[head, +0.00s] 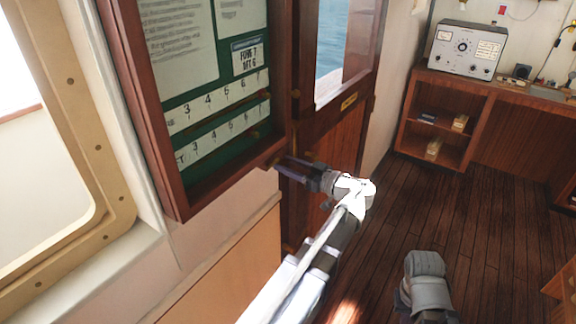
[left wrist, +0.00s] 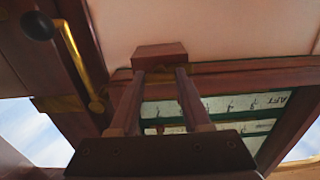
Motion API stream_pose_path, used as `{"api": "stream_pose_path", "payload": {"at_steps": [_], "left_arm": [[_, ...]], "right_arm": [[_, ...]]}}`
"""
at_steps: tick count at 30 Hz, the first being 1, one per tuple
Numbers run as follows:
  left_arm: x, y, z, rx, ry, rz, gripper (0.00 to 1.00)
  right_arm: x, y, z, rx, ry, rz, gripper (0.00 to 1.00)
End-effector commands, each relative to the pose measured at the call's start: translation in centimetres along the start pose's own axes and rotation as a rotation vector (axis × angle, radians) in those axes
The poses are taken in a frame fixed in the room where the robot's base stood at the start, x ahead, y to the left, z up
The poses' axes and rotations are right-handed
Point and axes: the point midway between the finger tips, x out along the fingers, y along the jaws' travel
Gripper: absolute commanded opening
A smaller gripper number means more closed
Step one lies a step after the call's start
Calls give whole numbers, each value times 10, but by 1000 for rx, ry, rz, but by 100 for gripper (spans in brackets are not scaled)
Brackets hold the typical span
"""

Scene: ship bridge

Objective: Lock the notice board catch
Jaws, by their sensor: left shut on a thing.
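The notice board (head: 180,190) hangs on the wall in the head view, with a wooden frame and a green panel with white number strips. My left gripper (head: 279,166) is at the frame's lower right corner. In the left wrist view its two fingers (left wrist: 160,95) are shut on a small brown block at the frame's edge, which I take for the catch (left wrist: 160,54). In the head view the gripper mostly hides the catch, so I cannot tell its turn. My right gripper's fingers do not show.
A wooden door (head: 322,150) with a window stands just right of the board. A brass lever with a black knob (left wrist: 38,25) shows in the left wrist view. A porthole frame (head: 85,215) is at left. A desk with a radio (head: 466,48) stands at the back; the floor between is clear.

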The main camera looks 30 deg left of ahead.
Motion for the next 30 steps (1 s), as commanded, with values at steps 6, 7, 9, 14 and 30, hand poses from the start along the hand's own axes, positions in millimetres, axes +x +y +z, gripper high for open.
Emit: {"api": "stream_pose_path", "payload": {"at_steps": [6, 7, 9, 14, 30], "left_arm": [[0, 0, 0, 11, 0, 0, 0], [0, 0, 0, 17, 0, 0, 0], [0, 0, 0, 37, 0, 0, 0], [0, 0, 0, 123, 0, 0, 0], [0, 0, 0, 619, -1, 0, 0]], "right_arm": [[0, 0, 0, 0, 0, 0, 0], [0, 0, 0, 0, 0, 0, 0], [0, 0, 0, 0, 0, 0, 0], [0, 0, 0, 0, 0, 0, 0], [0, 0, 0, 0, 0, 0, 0]]}}
